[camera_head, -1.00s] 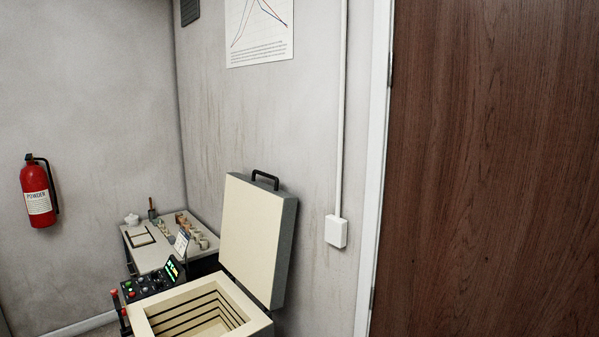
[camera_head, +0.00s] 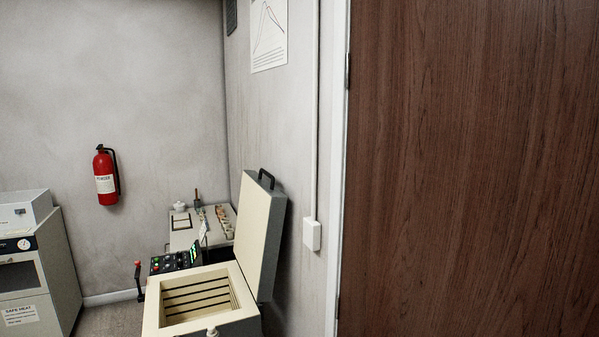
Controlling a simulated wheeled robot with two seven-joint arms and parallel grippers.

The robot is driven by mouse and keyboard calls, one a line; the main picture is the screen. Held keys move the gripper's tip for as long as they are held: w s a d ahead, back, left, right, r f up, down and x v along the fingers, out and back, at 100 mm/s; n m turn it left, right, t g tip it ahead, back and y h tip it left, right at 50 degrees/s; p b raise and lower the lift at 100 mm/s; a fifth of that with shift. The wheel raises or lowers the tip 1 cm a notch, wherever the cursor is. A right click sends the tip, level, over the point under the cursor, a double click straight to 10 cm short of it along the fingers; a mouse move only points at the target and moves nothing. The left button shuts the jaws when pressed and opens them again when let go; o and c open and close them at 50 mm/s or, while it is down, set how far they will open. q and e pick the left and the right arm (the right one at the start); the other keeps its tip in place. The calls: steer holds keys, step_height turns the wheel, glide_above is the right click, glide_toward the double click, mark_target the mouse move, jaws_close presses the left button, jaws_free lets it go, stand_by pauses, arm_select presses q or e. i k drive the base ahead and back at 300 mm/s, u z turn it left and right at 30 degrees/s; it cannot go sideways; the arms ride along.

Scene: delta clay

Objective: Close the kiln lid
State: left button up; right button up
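The kiln (camera_head: 153,312) stands at the bottom centre of the head view, a cream box with a grooved, empty-looking chamber. Its lid (camera_head: 257,232) is open and stands nearly upright on the kiln's right side, close to the wall. A black handle (camera_head: 267,178) sits on the lid's top edge. A control panel with lit green display and coloured buttons (camera_head: 176,262) is behind the chamber. Neither of my grippers can be made out in this view.
A small table (camera_head: 184,242) with small items stands behind the kiln. A grey-white cabinet (camera_head: 62,268) is at the left, and a red extinguisher (camera_head: 106,177) hangs on the wall. A brown door (camera_head: 470,170) fills the right. Some floor (camera_head: 108,320) shows between cabinet and kiln.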

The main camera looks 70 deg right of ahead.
mark_target(261, 211)
steer(key=z, duration=1.8)
steer(key=i, duration=1.35)
